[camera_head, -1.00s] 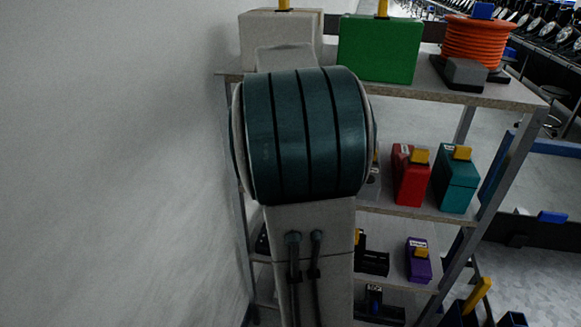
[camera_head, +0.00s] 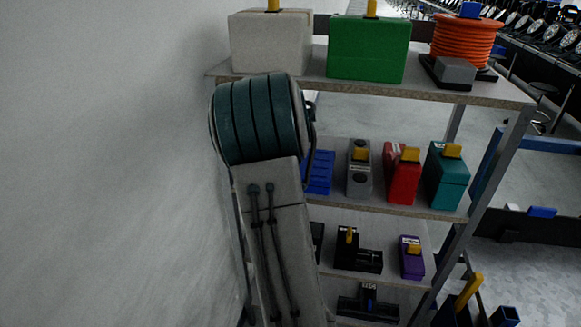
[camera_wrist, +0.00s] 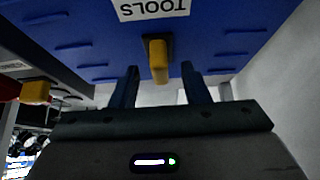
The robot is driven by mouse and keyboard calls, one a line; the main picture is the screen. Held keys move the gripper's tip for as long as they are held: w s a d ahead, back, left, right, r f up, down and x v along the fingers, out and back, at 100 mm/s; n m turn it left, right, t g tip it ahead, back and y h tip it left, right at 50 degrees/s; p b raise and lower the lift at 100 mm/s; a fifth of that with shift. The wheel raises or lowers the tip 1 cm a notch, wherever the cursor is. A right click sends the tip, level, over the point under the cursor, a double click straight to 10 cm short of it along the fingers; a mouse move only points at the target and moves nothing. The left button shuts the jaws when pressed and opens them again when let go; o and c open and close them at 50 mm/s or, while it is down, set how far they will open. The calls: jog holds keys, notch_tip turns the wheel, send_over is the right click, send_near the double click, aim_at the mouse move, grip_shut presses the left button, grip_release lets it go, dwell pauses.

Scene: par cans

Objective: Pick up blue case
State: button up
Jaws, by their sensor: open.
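The blue case (camera_head: 318,172) stands on the middle shelf of the rack, partly hidden behind my arm in the head view. In the wrist view the blue case (camera_wrist: 85,45) fills the upper part, with slots in its face and a white label reading TOOLS. Its yellow handle (camera_wrist: 158,62) sticks out from a dark mount. My gripper (camera_wrist: 160,88) is open, its two fingers to either side of the handle's line and just below it in the picture. The fingers look apart from the handle. In the head view my gripper is hidden behind my arm.
A grey case (camera_head: 359,180), a red case (camera_head: 403,182) and a teal case (camera_head: 447,180) stand right of the blue case. A white box (camera_head: 270,45), a green box (camera_head: 368,52) and an orange reel (camera_head: 462,42) are on the top shelf (camera_head: 500,92). A wall (camera_head: 110,160) is at left.

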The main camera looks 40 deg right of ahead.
jog(key=shift+f, duration=0.15)
grip_shut()
jog(key=shift+w, duration=0.1)
jog(key=shift+r, duration=0.2)
